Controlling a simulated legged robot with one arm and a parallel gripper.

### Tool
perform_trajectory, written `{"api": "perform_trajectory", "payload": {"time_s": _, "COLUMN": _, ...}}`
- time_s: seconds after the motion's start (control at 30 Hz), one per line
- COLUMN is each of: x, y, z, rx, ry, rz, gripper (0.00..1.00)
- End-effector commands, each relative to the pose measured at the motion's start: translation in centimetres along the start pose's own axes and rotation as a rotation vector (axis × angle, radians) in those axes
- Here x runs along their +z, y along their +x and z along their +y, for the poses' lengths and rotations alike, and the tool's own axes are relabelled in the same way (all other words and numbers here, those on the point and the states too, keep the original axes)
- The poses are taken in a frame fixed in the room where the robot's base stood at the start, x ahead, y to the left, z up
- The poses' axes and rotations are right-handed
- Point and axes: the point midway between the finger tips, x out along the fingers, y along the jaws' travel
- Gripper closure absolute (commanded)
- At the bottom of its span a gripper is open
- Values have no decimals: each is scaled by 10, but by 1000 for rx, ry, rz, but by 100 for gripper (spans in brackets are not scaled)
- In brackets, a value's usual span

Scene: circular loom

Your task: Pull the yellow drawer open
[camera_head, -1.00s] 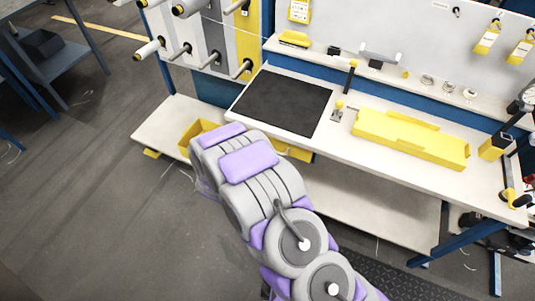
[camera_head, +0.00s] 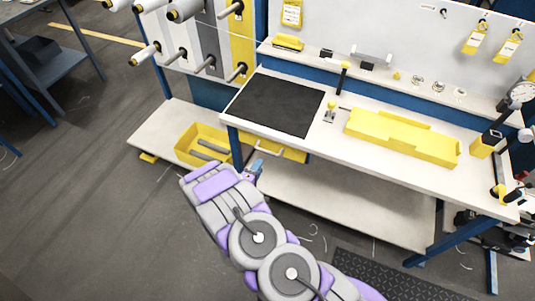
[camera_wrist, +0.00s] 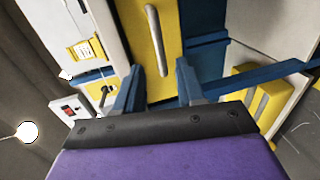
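The yellow drawer (camera_head: 290,152) sits under the tabletop near its left end and looks shut. A pale bar handle (camera_head: 268,149) stands out from its front. My gripper (camera_head: 256,168) is just in front of and below the handle, with its blue fingers pointing at the drawer. In the wrist view the drawer front (camera_wrist: 136,36) is upper centre, with the handle (camera_wrist: 156,38) running nearly upright. My gripper (camera_wrist: 159,66) is open there, one finger on each side of the handle's lower end in the picture. Nothing shows between the fingers gripped; the remaining gap in depth is unclear.
A yellow bin (camera_head: 188,146) with grey bars stands on the lower shelf (camera_head: 340,209), left of my gripper. The tabletop holds a black mat (camera_head: 277,103) and a yellow tray (camera_head: 400,138). A blue table leg (camera_head: 235,150) is close beside the drawer.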

Motion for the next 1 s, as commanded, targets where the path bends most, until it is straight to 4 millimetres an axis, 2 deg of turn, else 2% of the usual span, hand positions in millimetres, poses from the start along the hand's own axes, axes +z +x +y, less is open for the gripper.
{"api": "perform_trajectory", "payload": {"time_s": 0.03, "x": 2, "y": 11, "z": -1, "rx": 0, "ry": 2, "rz": -5, "gripper": 61}}
{"api": "perform_trajectory", "payload": {"time_s": 0.3, "x": 1, "y": 64, "z": -1, "rx": 2, "ry": 4, "rz": -4, "gripper": 61}}
{"api": "perform_trajectory", "payload": {"time_s": 0.5, "x": -1, "y": 92, "z": -1, "rx": 2, "ry": 0, "rz": -1, "gripper": 61}}
{"api": "perform_trajectory", "payload": {"time_s": 0.7, "x": -1, "y": 104, "z": 0, "rx": 0, "ry": 0, "rz": 0, "gripper": 61}}
{"api": "perform_trajectory", "payload": {"time_s": 1.0, "x": -1, "y": 105, "z": 0, "rx": 0, "ry": -1, "rz": 1, "gripper": 62}}
